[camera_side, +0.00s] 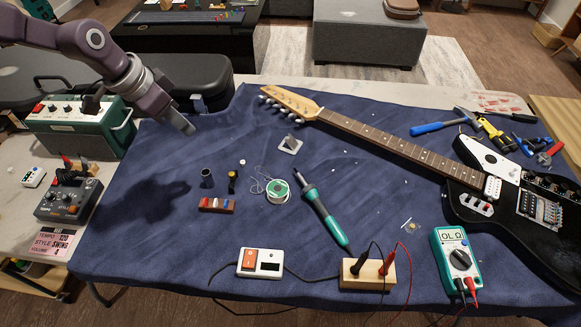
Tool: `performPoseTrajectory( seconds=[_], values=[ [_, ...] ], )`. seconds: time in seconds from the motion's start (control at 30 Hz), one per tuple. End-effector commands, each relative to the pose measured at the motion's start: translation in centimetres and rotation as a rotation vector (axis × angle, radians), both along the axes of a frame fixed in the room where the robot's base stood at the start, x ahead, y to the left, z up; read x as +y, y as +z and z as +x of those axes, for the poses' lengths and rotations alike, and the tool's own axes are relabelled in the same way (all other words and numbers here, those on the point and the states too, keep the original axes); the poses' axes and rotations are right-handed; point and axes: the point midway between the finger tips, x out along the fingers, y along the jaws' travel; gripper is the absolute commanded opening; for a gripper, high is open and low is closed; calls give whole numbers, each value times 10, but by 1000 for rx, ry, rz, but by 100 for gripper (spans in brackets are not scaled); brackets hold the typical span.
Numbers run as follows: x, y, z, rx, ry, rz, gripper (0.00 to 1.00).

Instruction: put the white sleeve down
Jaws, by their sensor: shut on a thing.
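My gripper (188,128) is over the left part of the blue cloth (330,215), pointing down and to the right, well above the surface. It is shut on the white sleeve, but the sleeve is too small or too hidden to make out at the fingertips. The arm's dark shadow falls on the cloth below and to the left of the gripper.
A guitar (390,145) lies along the right. A green amplifier (80,128) stands at left. Cloth between cup and back edge is clear.

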Motion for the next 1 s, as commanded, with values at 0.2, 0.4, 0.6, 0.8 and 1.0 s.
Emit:
performPoseTrajectory(
  seconds=[0.2, 0.4, 0.6, 0.8, 1.0],
  values=[
    [-79, 9, -46, 2, -245, -1, 0],
    [-119, 16, -77, 3, -380, -1, 0],
    [-140, 11, -96, 5, -459, -1, 0],
    [-139, -31, -96, 9, -456, -1, 0],
    [-139, -75, -95, 9, -455, -1, 0]
  ],
)
